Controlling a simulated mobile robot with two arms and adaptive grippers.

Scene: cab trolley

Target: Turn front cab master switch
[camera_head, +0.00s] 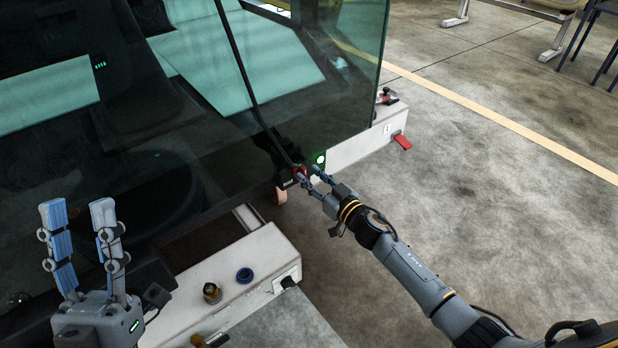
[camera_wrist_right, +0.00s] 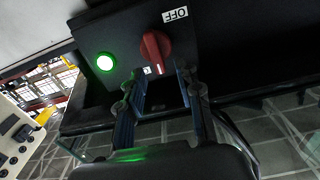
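The master switch is a red rotary knob (camera_wrist_right: 155,52) on a dark panel (camera_wrist_right: 125,40) in the right wrist view. An "OFF" label (camera_wrist_right: 175,15), upside down there, sits above it, and a lit green lamp (camera_wrist_right: 105,62) is to its left. In the head view a bit of red knob (camera_head: 301,172) shows by the lit lamp (camera_head: 320,159). My right gripper (camera_head: 307,174) has its fingers apart, tips at the near side of the knob; contact cannot be told. My left gripper (camera_head: 78,210) is open and empty, fingers pointing up, far from the switch.
The glass cab (camera_head: 285,70) fills the upper left. A white ledge (camera_head: 240,268) holds a blue ring (camera_head: 245,275) and a brass fitting (camera_head: 211,292).

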